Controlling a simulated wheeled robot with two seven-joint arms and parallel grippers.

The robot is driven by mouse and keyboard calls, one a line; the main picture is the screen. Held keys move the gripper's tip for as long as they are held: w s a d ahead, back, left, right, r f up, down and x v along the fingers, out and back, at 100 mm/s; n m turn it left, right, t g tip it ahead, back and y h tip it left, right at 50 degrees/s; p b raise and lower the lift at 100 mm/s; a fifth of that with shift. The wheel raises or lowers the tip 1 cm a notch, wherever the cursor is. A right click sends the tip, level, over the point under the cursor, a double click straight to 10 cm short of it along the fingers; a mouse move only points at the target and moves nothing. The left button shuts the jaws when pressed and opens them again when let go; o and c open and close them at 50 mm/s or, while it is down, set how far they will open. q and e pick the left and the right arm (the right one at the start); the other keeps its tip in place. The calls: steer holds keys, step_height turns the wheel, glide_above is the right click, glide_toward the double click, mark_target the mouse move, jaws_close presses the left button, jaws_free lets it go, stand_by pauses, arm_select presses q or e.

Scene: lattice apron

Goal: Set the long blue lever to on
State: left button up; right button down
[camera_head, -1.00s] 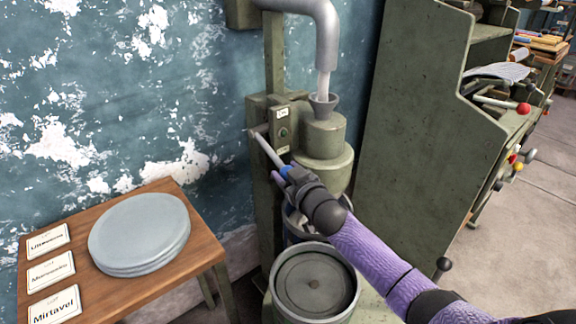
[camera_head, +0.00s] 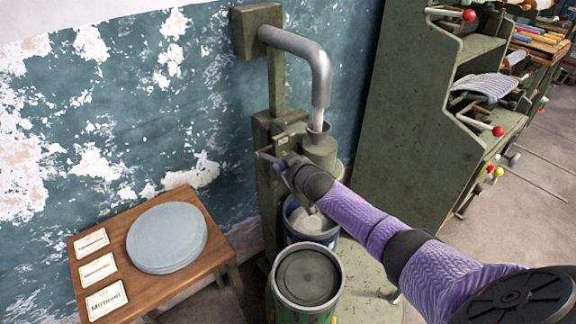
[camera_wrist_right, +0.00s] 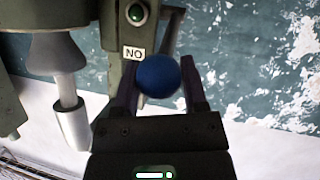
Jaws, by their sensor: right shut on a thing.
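The long blue lever's round blue knob (camera_wrist_right: 158,76) sits between the two fingers of my right gripper (camera_wrist_right: 160,88) in the right wrist view. A small label beside the knob reads "NO" in that view (camera_wrist_right: 134,53), apparently ON upside down. A green light or button (camera_wrist_right: 136,13) is on the same housing. In the head view my right gripper (camera_head: 274,162) is shut at the machine's control box, and the knob is hidden behind it. The green machine (camera_head: 266,185) stands against the wall. My left gripper is not in view.
A bent grey pipe (camera_head: 319,72) ends above the machine's funnel. A bucket (camera_head: 312,222) with pale contents stands under the machine, with a lidded drum (camera_head: 308,277) in front. A wooden table (camera_head: 150,285) with grey discs (camera_head: 167,236) and cards is left; a green cabinet (camera_head: 400,110) is right.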

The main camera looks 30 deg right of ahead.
steer(key=shift+w+r, duration=0.25)
steer(key=shift+r, duration=0.3)
steer(key=shift+c, duration=0.7)
jaws_free()
steer(key=shift+f, duration=0.1)
steer(key=p+v, duration=0.5)
steer(key=v, duration=0.5)
steer(key=shift+p, duration=0.3)
